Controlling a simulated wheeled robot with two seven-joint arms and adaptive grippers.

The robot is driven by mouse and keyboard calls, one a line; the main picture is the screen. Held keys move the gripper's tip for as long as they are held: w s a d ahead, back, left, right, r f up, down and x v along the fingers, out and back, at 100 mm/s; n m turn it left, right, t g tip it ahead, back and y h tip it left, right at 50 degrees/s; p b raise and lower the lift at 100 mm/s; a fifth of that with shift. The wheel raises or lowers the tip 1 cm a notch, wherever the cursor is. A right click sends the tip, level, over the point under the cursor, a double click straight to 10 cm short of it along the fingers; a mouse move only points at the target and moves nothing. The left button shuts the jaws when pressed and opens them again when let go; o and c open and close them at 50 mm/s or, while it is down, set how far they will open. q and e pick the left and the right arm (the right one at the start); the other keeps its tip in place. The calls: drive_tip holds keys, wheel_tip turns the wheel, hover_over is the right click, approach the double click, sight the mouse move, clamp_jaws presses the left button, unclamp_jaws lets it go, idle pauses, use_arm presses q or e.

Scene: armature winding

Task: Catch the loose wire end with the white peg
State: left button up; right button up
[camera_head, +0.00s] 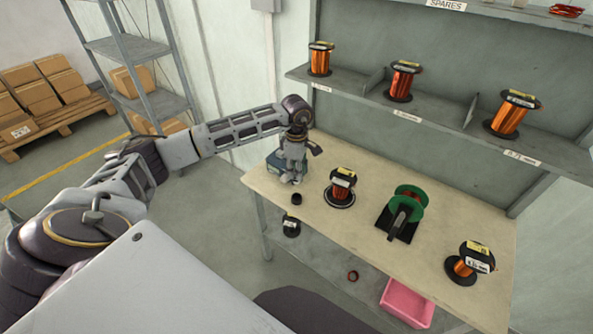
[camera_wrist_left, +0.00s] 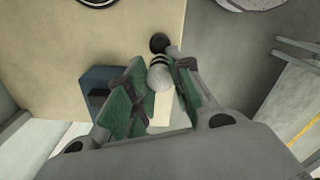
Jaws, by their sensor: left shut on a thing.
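My left gripper (camera_head: 292,178) is over the left end of the bench and points down. In the left wrist view its green-padded fingers (camera_wrist_left: 158,84) are shut on a pale, round-ended piece with dark bands, which looks like the white peg (camera_wrist_left: 161,105). In the head view the fingers hide most of this piece. A small black round piece (camera_head: 296,199) is just beyond the fingertips, and it shows in the wrist view too (camera_wrist_left: 158,42). A copper spool (camera_head: 342,184) stands to the right of the gripper. I cannot make out a loose wire end. My right gripper is not in view.
A blue-grey box (camera_head: 275,163) is beside the left gripper. A green winding device (camera_head: 401,211) and another copper spool (camera_head: 468,264) stand further right on the bench (camera_head: 440,215). Shelves above hold several spools. A pink bin (camera_head: 407,302) is below the front edge.

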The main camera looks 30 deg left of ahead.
use_arm(q)
drive_tip(key=c, duration=0.3)
drive_tip(key=shift+w+d+r, duration=0.1)
drive_tip(key=shift+w+d, duration=0.1)
drive_tip(key=shift+w+d+r+m+t+b, duration=0.4)
drive_tip(key=shift+w+d+r+m+t, duration=0.75)
drive_tip(key=shift+d+r, duration=0.75)
drive_tip(key=shift+w+d+r+m+t+b, duration=0.45)
drive_tip(key=shift+w+d+r+m+t, duration=0.4)
drive_tip(key=shift+w+d+r, duration=1)
drive_tip(key=shift+w+d+r+m+t+b, duration=0.4)
drive_tip(key=shift+w+d+r+m+t, duration=0.85)
drive_tip(key=shift+d, duration=1.15)
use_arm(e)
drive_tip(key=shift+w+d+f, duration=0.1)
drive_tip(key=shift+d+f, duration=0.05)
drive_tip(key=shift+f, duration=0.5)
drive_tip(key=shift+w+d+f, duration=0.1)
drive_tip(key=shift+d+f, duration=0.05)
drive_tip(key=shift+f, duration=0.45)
use_arm(q)
drive_tip(key=shift+s+r+g, duration=0.1)
drive_tip(key=shift+s+g, duration=0.25)
drive_tip(key=shift+s, duration=0.1)
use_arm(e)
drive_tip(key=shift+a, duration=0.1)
